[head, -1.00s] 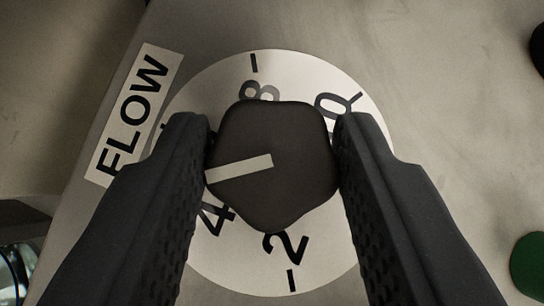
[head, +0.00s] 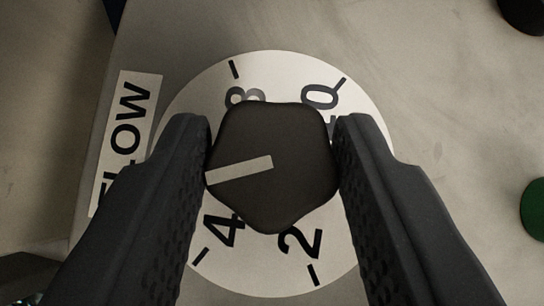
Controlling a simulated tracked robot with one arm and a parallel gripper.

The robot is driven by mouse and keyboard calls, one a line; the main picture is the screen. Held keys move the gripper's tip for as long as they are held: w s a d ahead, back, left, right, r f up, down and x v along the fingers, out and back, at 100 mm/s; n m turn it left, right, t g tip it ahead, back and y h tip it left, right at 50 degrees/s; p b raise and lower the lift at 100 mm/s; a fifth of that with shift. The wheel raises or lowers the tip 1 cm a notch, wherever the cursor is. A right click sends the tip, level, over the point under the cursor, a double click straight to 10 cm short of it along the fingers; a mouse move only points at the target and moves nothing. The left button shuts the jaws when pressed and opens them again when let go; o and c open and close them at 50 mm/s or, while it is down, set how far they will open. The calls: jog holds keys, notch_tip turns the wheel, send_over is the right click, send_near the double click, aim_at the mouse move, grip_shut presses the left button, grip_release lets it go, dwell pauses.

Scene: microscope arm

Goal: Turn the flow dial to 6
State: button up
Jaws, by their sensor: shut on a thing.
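The flow dial's dark, rounded five-sided knob (head: 290,165) is in the middle of the head view, with a pale pointer line (head: 238,170) on it. My gripper (head: 272,150) is shut on the knob, one finger on each side. The round white scale plate (head: 265,275) behind it shows 2 (head: 298,241) and 4 (head: 222,232) below the knob, 8 (head: 245,95) and 10 (head: 320,98) above. The pointer aims left and slightly down, past 4 in the direction of 8. The 6 is hidden behind my left finger.
A FLOW label (head: 126,130) lies left of the scale, partly covered by my left finger. A green round part (head: 534,209) is at the right edge, and a dark round part (head: 524,14) is at the upper right. The grey panel (head: 440,100) between is clear.

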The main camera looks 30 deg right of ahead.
jog(key=o, duration=1)
jog(key=shift+a+f, duration=0.1)
jog(key=shift+s+a+r, duration=0.15)
jog(key=shift+s+r, duration=0.1)
jog(key=shift+r, duration=0.2)
jog(key=b+v, duration=0.1)
jog(key=v, duration=1.1)
jog(key=shift+s, duration=0.25)
jog(key=shift+a+r, duration=0.1)
jog(key=shift+r, duration=0.05)
